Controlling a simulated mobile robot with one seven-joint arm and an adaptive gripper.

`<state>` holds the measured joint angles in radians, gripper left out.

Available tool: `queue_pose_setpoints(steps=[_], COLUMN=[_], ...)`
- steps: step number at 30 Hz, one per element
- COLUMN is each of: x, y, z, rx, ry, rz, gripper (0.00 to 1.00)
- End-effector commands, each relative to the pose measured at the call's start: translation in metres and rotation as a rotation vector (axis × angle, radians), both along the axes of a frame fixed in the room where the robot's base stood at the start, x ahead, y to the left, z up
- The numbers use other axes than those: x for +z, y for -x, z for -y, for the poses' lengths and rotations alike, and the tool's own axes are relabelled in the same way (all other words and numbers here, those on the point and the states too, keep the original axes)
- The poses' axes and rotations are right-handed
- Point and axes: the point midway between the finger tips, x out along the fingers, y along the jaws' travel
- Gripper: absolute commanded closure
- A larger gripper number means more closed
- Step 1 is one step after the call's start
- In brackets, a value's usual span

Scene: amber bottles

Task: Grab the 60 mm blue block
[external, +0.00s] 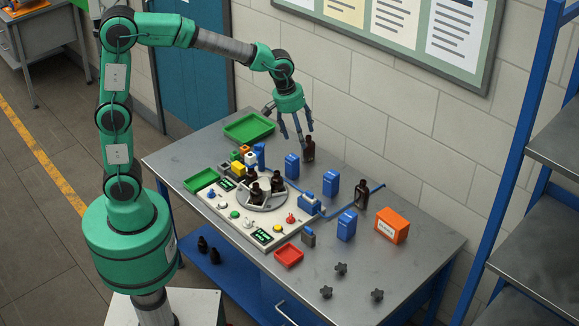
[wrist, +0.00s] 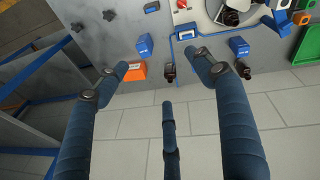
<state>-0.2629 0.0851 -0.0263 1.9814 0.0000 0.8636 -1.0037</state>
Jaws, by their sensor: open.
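Several blue blocks stand on the grey table; I cannot tell which is 60 mm. In the external view, one blue block (external: 292,166) is below my gripper, another (external: 332,188) is right of centre, and a third (external: 347,226) is by the orange box. My gripper (external: 297,132) hangs above the table's wall side, its fingers spread and empty. In the wrist view, my gripper (wrist: 162,66) is open, with a blue block (wrist: 145,46) beyond the left fingertip and another (wrist: 239,46) right of the right finger. The right finger may hide another block.
Amber bottles stand near the blocks, one (external: 308,150) close to my gripper, another (external: 362,195) by the orange box (external: 391,226). A control panel (external: 250,232) with a round fixture fills the table's middle. Green trays (external: 249,128) lie left; black knobs (external: 341,269) lie at the front right.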

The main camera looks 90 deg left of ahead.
Motion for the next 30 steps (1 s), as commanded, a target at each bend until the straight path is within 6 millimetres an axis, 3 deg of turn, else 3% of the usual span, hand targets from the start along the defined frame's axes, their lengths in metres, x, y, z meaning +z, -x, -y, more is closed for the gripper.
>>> queue_pose_setpoints(steps=[15,30], x=[-0.083,-0.193], y=[-0.08,-0.126], z=[-0.089,-0.179], rx=[0.421,0.829], ry=[0.088,0.152], rz=[-0.064,-0.121], gripper=[0.32,0.32])
